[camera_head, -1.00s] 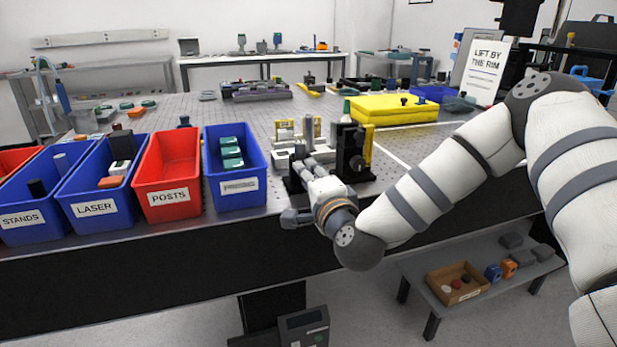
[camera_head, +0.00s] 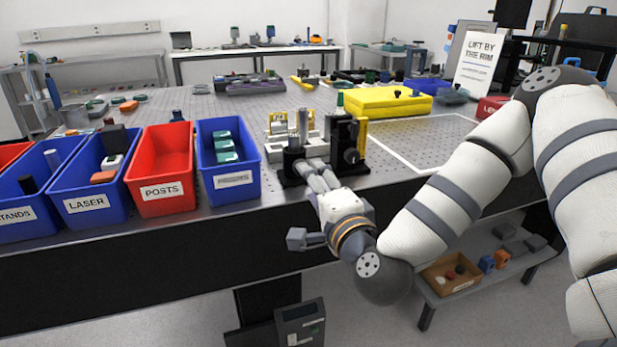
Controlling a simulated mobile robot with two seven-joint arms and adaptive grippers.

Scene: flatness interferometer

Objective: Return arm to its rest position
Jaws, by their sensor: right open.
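My right arm (camera_head: 462,200) comes in from the right and reaches to the front edge of the optical table (camera_head: 400,165). Its gripper (camera_head: 308,172) is open, with its fingers pointing away from me at the table's front edge. The fingertips are close to a black-and-metal optical mount assembly (camera_head: 345,145); I cannot tell whether they touch it. The gripper's dark wrist part sticks out to the left, in front of the table's side. My left gripper is not in view.
Left of the gripper stand a blue bin (camera_head: 229,182) with green items, a red POSTS bin (camera_head: 160,170) and a blue LASER bin (camera_head: 90,190). A yellow case (camera_head: 385,101) lies behind. A low shelf (camera_head: 490,275) stands under the table's right side.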

